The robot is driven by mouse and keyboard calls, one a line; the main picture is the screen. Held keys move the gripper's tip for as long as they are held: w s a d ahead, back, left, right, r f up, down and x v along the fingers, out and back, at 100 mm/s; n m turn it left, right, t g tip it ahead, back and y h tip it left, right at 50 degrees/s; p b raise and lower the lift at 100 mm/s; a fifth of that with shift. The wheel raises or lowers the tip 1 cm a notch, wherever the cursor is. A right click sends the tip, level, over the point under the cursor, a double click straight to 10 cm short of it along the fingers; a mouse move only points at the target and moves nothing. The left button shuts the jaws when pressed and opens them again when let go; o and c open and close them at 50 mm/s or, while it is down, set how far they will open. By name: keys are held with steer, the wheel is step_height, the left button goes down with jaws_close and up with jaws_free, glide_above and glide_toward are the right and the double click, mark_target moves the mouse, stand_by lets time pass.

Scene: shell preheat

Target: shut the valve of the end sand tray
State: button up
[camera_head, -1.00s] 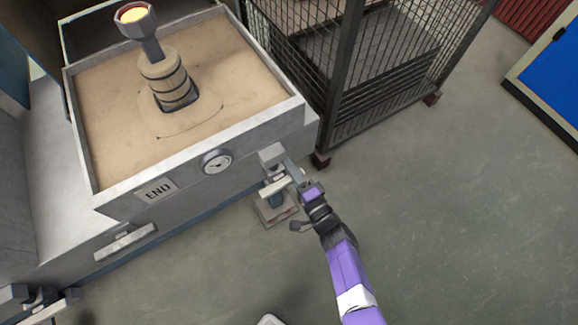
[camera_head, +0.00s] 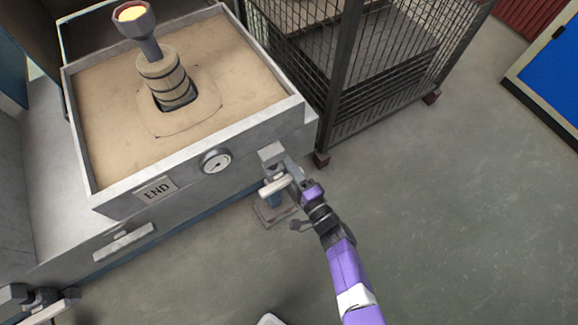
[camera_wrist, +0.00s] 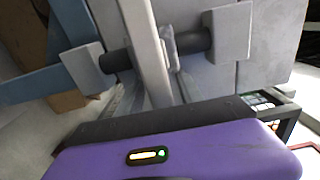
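The end sand tray (camera_head: 250,123) is a grey box of sand with an END plate (camera_head: 155,191) and a round gauge (camera_head: 215,161) on its front. Its valve (camera_head: 271,154) is below the tray's front right corner, with a pale handle (camera_head: 275,185) sticking out to the left. My gripper (camera_head: 302,187) is at the valve's right side, close against it. In the wrist view a pale grey bar (camera_wrist: 148,45) runs up from my gripper's dark edge, between dark round rods ending in grey blocks.
A banded stack (camera_head: 163,80) with a funnel-like cup (camera_head: 133,18) stands in the sand. A wire mesh cage (camera_head: 370,80) stands close behind the valve. A similar fitting (camera_head: 40,300) is at the lower left. The floor to the right is open.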

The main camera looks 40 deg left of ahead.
steer(key=p+v, duration=0.3)
steer(key=v, duration=0.4)
steer(key=shift+s+d+p, duration=0.2)
steer(key=shift+d+p, duration=0.1)
steer(key=shift+d, duration=0.1)
stand_by(0.3)
